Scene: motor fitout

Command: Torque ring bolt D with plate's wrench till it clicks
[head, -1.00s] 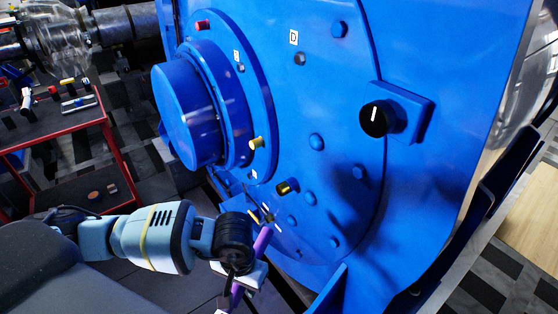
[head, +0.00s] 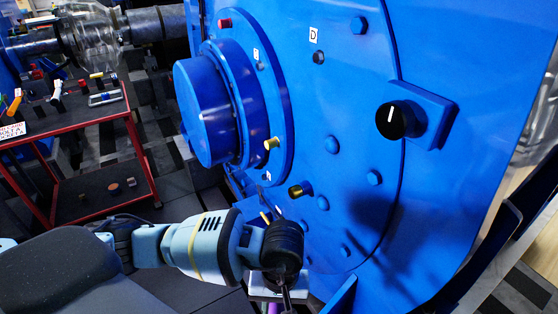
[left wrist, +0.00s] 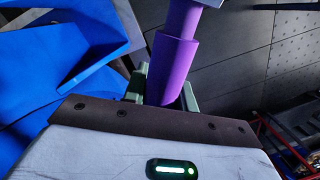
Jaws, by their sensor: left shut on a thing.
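The blue motor end plate (head: 350,230) fills the right of the head view. A white label D (head: 313,35) sits on it, with a dark round bolt or hole (head: 318,58) just below. My left gripper (head: 272,290) is low in front of the plate, well below label D. In the left wrist view its greenish fingers (left wrist: 163,85) are shut on a purple handle (left wrist: 174,68), which I take as the wrench. The handle's far end is out of view; only a sliver of purple shows in the head view. My right gripper is not in view.
A black knob (head: 395,118) on a blue box sticks out at right. A blue round hub (head: 205,110) juts out at left. Brass fittings (head: 300,189) and a red one (head: 225,23) project from the plate. A red-framed cart (head: 140,150) with small parts stands at far left.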

